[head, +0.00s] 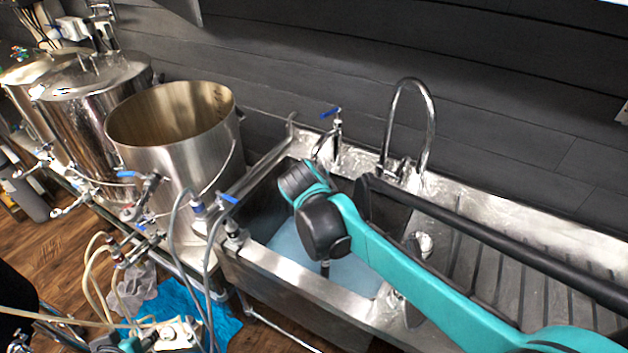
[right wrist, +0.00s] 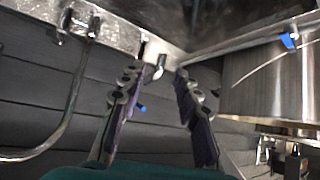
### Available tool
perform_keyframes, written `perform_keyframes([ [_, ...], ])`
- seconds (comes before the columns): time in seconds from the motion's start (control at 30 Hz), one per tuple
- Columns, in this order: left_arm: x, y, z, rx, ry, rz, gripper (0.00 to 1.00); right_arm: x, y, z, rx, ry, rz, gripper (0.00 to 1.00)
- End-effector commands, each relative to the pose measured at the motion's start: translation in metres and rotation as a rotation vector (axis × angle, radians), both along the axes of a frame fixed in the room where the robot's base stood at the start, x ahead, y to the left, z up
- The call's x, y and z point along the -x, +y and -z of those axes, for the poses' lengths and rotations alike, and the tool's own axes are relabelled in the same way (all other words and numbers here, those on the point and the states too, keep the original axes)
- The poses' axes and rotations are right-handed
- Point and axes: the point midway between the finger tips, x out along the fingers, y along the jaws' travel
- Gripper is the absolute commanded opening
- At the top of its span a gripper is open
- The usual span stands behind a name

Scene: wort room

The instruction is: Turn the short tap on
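The short tap (head: 337,128) stands at the back left corner of the sink (head: 262,262), with a blue lever on top. In the right wrist view, which looks turned over, its blue lever (right wrist: 140,107) shows between my fingers, close to the left one. My right gripper (right wrist: 166,72) is open, with its fingers apart on either side of the tap's place; I cannot tell whether either touches it. In the head view my right arm reaches over the sink and its fingers are not clearly visible. My left gripper is not in view.
A tall gooseneck tap (head: 432,115) stands right of the short tap, against the dark plank wall. An open steel pot (head: 165,165) stands left of the sink. Hoses and blue-handled valves (head: 228,198) crowd the front left. The ribbed drainboard (head: 490,265) lies right.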

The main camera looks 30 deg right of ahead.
Motion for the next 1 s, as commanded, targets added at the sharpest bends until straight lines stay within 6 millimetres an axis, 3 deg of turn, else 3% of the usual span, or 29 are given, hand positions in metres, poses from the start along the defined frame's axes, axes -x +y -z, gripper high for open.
perform_keyframes([
  [0.13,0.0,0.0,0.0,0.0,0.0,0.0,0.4,0.0,0.0,0.0,0.0,0.0,0.0,0.32],
  [0.27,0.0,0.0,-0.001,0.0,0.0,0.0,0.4,-0.002,0.0,0.002,-0.022,-0.005,0.002,0.01],
  [0.37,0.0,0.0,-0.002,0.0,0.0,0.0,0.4,-0.008,-0.001,0.012,-0.11,-0.028,0.008,0.0],
  [0.57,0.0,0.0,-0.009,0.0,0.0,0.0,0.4,-0.041,-0.012,0.023,-0.462,-0.212,0.046,0.0],
  [0.67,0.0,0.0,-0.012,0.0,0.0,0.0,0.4,-0.057,-0.032,0.012,-0.635,-0.368,0.088,0.0],
  [0.77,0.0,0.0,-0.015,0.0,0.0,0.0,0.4,-0.067,-0.065,-0.006,-0.778,-0.546,0.146,0.0],
  [0.9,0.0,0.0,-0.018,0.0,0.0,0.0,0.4,-0.066,-0.118,-0.031,-0.917,-0.773,0.237,0.0],
  [1.0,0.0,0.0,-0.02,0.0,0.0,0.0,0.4,-0.06,-0.147,-0.042,-0.975,-0.887,0.288,0.0],
])
